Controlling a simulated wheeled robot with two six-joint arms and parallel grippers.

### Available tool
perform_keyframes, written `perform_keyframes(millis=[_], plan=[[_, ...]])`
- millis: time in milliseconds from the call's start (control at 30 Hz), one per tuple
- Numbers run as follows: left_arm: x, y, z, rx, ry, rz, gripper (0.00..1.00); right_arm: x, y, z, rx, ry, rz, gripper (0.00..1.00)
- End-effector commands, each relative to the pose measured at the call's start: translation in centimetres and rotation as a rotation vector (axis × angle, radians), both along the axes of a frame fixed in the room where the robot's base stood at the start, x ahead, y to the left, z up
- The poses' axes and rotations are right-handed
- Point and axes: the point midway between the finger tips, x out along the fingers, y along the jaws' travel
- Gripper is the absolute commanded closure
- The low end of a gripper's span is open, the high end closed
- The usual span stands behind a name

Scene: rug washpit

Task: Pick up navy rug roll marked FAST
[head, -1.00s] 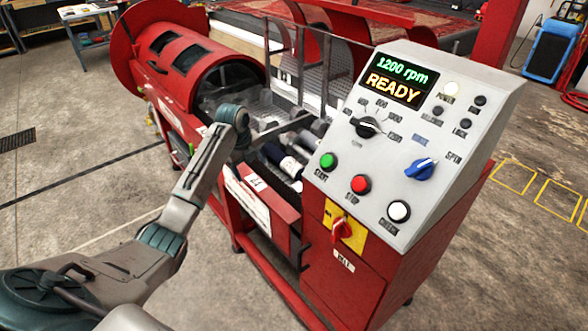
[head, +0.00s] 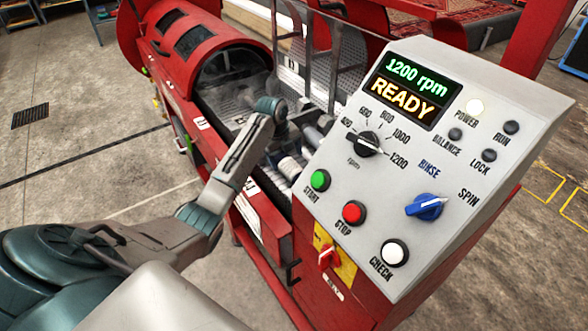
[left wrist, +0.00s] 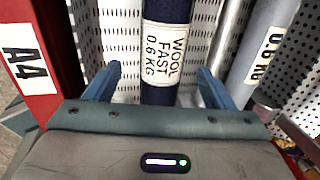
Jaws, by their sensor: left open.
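The navy rug roll (left wrist: 168,93) has a white label reading WOOL FAST 0.6 KG and lies lengthwise up the middle of the left wrist view. My left gripper (left wrist: 158,70) is open, with one blue finger on each side of the roll and a gap to it on both sides. In the head view my left gripper (head: 312,132) is down at the red machine's tray, behind the control panel's edge. My arm and the panel hide much of the tray there. My right gripper is in neither current view.
A grey roll (left wrist: 268,45) with a 0.6 KG label lies right of the navy one. A red wall (left wrist: 45,75) marked A4 stands at the left. The control panel (head: 455,115) reads 1200 rpm READY. A mesh guard (head: 345,50) stands beyond the tray.

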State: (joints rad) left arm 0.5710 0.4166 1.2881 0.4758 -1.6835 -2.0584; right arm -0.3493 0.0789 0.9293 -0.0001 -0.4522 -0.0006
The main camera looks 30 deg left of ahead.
Motion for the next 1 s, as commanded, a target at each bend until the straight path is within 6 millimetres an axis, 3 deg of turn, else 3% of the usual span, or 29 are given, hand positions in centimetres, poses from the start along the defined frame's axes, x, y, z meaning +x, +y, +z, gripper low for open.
perform_keyframes(millis=[167,333,533,833,1000], plan=[[0.3,-0.2,-1.5,-0.001,-0.001,0.0,0.23,-2.6,-0.5,-0.4,-0.005,0.033,0.0,0.64],[0.8,-0.8,-3.3,-0.002,0.003,-0.001,0.23,-1.5,-0.9,-0.5,-0.008,0.007,0.0,0.64],[1.5,-1.2,-5.9,0.0,0.0,0.0,0.23,-2.8,-0.8,-1.0,-0.006,0.011,-0.002,0.64],[1.6,-1.2,-6.5,0.002,-0.002,-0.001,0.23,-3.0,-0.6,-1.1,-0.004,0.014,-0.002,0.64],[1.6,-1.2,-6.5,0.001,-0.001,-0.001,0.55,-3.1,-0.6,-1.1,-0.004,0.014,-0.002,0.64]])
